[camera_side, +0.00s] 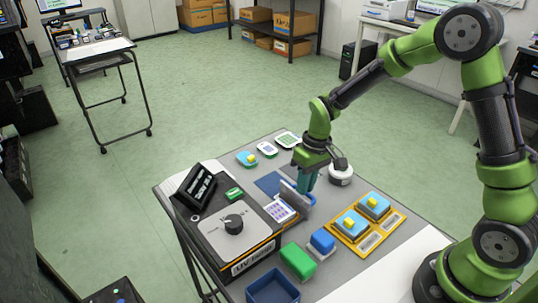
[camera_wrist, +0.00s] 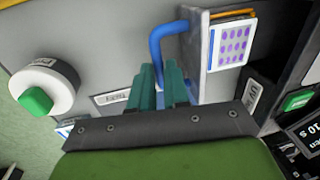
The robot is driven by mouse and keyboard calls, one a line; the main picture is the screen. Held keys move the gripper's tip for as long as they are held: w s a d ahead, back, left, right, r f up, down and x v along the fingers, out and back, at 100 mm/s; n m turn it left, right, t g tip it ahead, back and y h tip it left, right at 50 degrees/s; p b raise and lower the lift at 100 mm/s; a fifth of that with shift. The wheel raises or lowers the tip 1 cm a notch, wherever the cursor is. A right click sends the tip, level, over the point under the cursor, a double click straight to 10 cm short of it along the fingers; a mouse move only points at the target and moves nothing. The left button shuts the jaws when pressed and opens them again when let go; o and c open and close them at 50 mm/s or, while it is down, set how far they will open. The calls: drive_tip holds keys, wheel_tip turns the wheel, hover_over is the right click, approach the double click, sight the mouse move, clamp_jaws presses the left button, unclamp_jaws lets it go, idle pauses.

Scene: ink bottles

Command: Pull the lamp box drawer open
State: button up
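The lamp box (camera_side: 262,247) is a dark box with a grey top, a black knob and a "UV" label, on the table in the side view. Its drawer (camera_side: 297,197) stands out from the box's right side, at least partly open, with a purple-dotted white plate (camera_side: 280,209) showing in it. The plate also shows in the wrist view (camera_wrist: 232,44). The blue drawer handle (camera_wrist: 156,48) runs down between the teal fingers of my gripper (camera_wrist: 162,84). The fingers look closed on the handle; their tips are partly hidden. In the side view my gripper (camera_side: 307,180) is at the drawer front.
Green (camera_side: 298,261) and blue (camera_side: 322,241) blocks and a dark blue bin (camera_side: 272,288) are in front. A white round object with a green top (camera_wrist: 45,88) is near my gripper.

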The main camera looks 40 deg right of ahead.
drive_tip(key=o, duration=0.3)
drive_tip(key=shift+o, duration=0.2)
wheel_tip(320, 180, up, 17)
drive_tip(key=d, duration=0.3)
drive_tip(key=shift+f, duration=0.15)
wheel_tip(320, 180, up, 7)
idle(0.9)
drive_tip(key=s+a+f+m+t, duration=0.1)
drive_tip(key=s+m+t, duration=0.3)
drive_tip(key=s, duration=1.2)
drive_tip(key=f+t, duration=0.1)
drive_tip(key=t, duration=0.2)
drive_tip(key=shift+a+f, duration=0.2)
drive_tip(key=shift+a, duration=0.2)
